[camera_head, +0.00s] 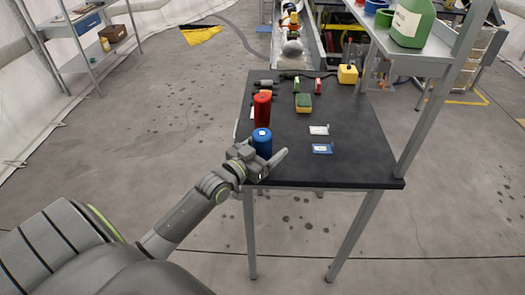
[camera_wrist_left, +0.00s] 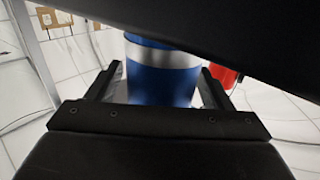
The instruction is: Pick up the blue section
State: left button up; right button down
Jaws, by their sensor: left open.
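The blue section (camera_head: 262,143) is a blue cylinder standing upright near the left front part of the dark table. My left gripper (camera_head: 265,160) is at its near side, open, with its fingers reaching around the lower part. In the left wrist view the blue section (camera_wrist_left: 160,75), with a pale band, stands between the two fingers of my left gripper (camera_wrist_left: 160,95). I cannot tell whether either finger touches it. A red cylinder (camera_head: 262,110) stands just behind it, and part of it shows in the left wrist view (camera_wrist_left: 224,75). My right gripper is not in view.
The dark table (camera_head: 355,145) also holds a white card (camera_head: 319,130), a blue card (camera_head: 322,148), a green and yellow block (camera_head: 303,103) and a yellow box (camera_head: 348,74). A metal shelf post (camera_head: 432,110) rises at the right. The table's right front is clear.

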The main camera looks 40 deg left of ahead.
pick_arm(q)
jog(key=c, duration=1.4)
jog(key=shift+o, duration=0.2)
jog(key=shift+r, duration=0.1)
jog(key=shift+r, duration=0.1)
